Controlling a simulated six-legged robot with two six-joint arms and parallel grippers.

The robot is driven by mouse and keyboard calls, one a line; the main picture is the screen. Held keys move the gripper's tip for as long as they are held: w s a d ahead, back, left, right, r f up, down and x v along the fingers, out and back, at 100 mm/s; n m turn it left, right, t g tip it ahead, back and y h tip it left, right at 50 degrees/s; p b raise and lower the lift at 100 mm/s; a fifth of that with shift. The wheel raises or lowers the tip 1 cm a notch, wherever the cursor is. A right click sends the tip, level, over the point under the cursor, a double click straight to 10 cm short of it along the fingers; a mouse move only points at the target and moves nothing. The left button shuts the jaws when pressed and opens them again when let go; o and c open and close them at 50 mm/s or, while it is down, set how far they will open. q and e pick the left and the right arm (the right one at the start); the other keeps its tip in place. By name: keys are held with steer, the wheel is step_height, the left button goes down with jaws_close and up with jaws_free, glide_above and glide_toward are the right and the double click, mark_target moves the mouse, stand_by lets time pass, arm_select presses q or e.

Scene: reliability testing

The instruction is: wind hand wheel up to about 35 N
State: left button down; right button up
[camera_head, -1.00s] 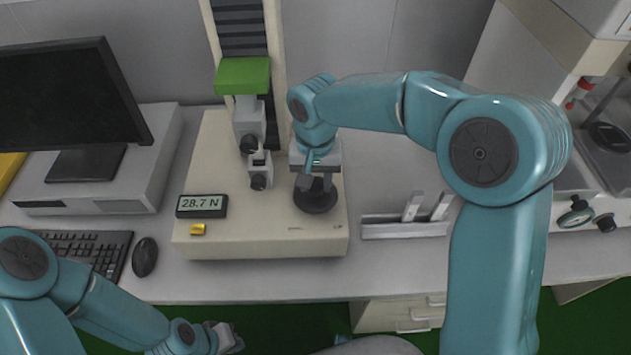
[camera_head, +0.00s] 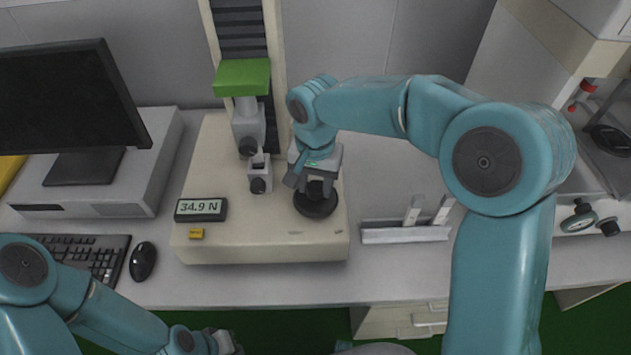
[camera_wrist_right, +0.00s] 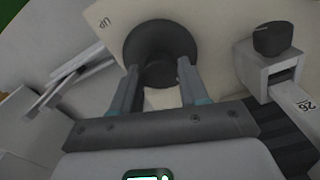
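The black hand wheel (camera_head: 316,207) lies flat on the right part of the tester's beige base. The force display (camera_head: 201,209) reads 34.9 N. My right gripper (camera_head: 316,190) points down over the wheel. In the right wrist view its two fingers (camera_wrist_right: 160,84) straddle the middle of the wheel (camera_wrist_right: 160,38), which appears held between them; the exact contact is partly hidden. An "UP" mark shows on the base beside the wheel. My left gripper (camera_head: 228,343) is at the bottom edge, away from the tester, too small and cut off to tell its opening.
The tester's clamps (camera_head: 259,172) and green crosshead (camera_head: 242,77) stand left of my right gripper. A yellow block (camera_head: 196,234) is below the display. A metal rail fixture (camera_head: 405,234) lies right of the base. Monitor, keyboard and mouse (camera_head: 143,261) are at left.

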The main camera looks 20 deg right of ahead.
mark_target(315, 189)
steer(key=shift+o, duration=1.1)
steer(key=shift+s+r, duration=0.1)
steer(key=shift+r, duration=0.15)
step_height(315, 189, up, 16)
steer(key=p, duration=0.1)
steer(key=shift+s, duration=0.1)
